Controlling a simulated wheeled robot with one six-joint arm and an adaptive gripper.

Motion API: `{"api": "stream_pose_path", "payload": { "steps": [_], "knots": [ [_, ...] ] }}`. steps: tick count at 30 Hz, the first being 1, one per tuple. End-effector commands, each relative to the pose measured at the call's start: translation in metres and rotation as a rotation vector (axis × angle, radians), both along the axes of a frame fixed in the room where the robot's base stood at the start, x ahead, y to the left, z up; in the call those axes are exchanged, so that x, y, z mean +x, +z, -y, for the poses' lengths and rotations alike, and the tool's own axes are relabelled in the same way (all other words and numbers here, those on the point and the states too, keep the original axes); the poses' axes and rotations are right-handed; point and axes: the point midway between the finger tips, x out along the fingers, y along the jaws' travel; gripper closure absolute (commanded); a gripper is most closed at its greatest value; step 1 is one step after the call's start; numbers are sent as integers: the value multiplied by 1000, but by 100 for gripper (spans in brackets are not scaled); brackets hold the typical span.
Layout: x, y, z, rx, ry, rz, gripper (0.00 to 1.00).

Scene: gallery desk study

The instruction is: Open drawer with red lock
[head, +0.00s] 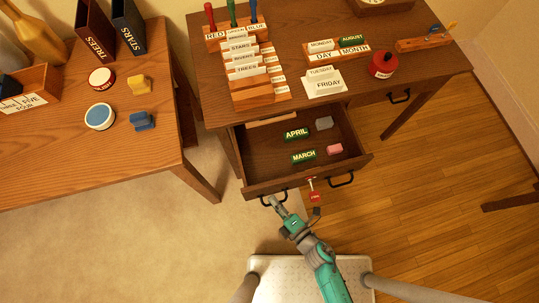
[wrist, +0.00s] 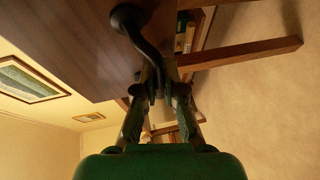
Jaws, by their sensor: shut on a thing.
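The desk drawer (head: 262,165) with a red tag (head: 315,196) hanging at the middle of its front is pulled well out, and its inside shows. The drawer front has two dark handles, a left one and a right one (head: 342,180). My gripper (head: 273,201) is at the left handle, shut on it. In the wrist view, the dark curved handle (wrist: 136,30) runs down between the fingers of my gripper (wrist: 164,88), beside the brown drawer front (wrist: 70,45).
Inside the drawer lie green APRIL (head: 296,134) and MARCH (head: 304,156) blocks, a grey block (head: 324,123) and a pink block (head: 335,149). A closed drawer handle (head: 400,97) is at right. A side table (head: 80,165) stands at left. Floor in front is clear.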

Motion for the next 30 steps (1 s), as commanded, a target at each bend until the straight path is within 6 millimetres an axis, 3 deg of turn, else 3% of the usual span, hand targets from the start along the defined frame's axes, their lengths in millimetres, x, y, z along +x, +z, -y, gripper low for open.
{"api": "stream_pose_path", "payload": {
  "steps": [1,6,12,28,30],
  "knots": [
    [-13,-1,4,0,-1,-5,100],
    [-42,-1,12,0,-1,-5,100],
    [-61,-1,17,0,0,-2,100],
    [-68,-1,19,-1,0,-1,100],
    [-67,-1,19,-1,0,-1,74]
  ]
}}
